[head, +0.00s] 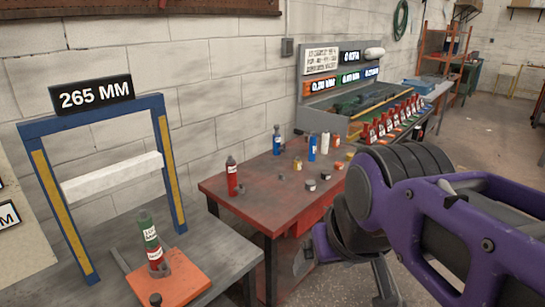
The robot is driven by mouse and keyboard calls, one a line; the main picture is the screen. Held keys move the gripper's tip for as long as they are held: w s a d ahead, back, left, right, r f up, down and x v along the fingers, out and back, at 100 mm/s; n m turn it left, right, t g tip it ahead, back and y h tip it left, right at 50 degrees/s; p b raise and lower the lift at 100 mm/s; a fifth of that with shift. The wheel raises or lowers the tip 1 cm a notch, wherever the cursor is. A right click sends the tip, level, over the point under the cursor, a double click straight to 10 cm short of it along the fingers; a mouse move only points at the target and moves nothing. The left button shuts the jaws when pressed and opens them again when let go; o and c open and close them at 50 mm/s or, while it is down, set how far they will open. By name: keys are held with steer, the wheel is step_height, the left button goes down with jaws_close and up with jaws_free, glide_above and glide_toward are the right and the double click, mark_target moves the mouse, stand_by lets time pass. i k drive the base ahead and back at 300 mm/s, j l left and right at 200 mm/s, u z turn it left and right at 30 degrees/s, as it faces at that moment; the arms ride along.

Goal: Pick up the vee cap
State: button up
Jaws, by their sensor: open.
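I cannot tell for sure which piece is the vee cap. Several small cap-like pieces lie on the red table: a dark one (310,185), a dark one with a pale band (325,174), and a small dull one (281,177). Another small dark piece (155,299) sits on the orange plate (185,287) in front. My gripper (303,262) shows only in part, low beside the red table's right side and mostly hidden behind my arm. It is open, apart from the small pieces, and I see nothing held in it.
A red bottle-like cylinder (232,177) and blue ones stand on the red table (255,205). A green-and-red stack (150,237) stands on the orange plate by the blue frame (90,270) marked 265 MM. A bench with several red units stands behind.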

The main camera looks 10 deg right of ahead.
mark_target(338, 165)
steer(key=z, duration=0.7)
steer(key=u, duration=1.65)
steer(key=z, duration=1.5)
steer(key=i+l+u, duration=0.25)
steer(key=u, duration=0.15)
steer(key=i+l+u, duration=0.25)
steer(key=u, duration=0.2)
steer(key=i+l+u, duration=0.1)
steer(key=i+l, duration=0.15)
steer(key=l, duration=0.3)
steer(key=i+l+u, duration=0.15)
steer(key=l, duration=0.15)
